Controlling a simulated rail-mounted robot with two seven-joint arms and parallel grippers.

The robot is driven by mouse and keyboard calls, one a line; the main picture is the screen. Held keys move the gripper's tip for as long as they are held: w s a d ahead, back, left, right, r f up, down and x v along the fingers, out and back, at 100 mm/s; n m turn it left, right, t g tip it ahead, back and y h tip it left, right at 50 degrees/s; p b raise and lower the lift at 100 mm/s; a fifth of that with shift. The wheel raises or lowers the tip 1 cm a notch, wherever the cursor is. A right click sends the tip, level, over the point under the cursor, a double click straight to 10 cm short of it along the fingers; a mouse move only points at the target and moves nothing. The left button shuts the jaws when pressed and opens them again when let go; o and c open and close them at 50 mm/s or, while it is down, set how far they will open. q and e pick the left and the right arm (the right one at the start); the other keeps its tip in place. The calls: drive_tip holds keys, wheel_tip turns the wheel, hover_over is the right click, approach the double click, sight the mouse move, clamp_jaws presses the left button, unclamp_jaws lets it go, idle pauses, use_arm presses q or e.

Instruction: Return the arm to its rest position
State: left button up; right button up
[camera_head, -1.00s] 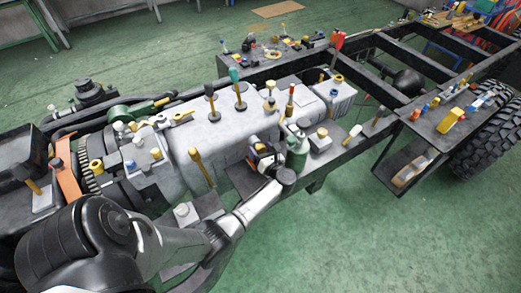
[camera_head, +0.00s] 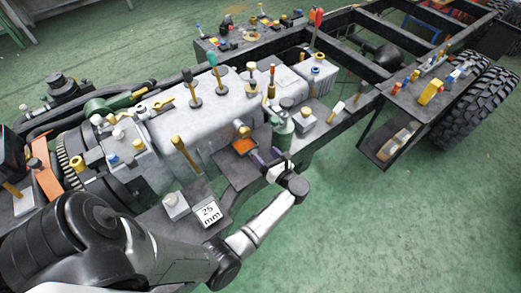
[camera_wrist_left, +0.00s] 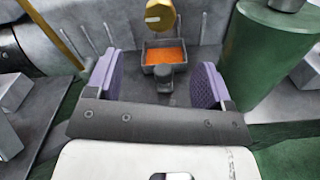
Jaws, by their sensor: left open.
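My left arm comes in from the lower left of the head view. Its left gripper (camera_head: 266,160) is over the near side of the chassis, beside a green cylinder (camera_head: 283,134). In the left wrist view the left gripper (camera_wrist_left: 155,78) has its two purple-padded fingers wide apart with nothing held between them. A small dark tray with an orange inside (camera_wrist_left: 165,56) lies beyond the fingertips; it also shows in the head view (camera_head: 243,145). The green cylinder stands close to the right finger in the wrist view (camera_wrist_left: 262,60). My right gripper is not in view.
The grey engine block (camera_head: 215,110) carries several upright tools. A side shelf (camera_head: 425,100) and tyre (camera_head: 475,105) are at the right. Green floor (camera_head: 370,230) is clear at the lower right.

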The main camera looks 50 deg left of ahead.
use_arm(q)
drive_tip(key=shift+d, duration=0.3)
idle(0.5)
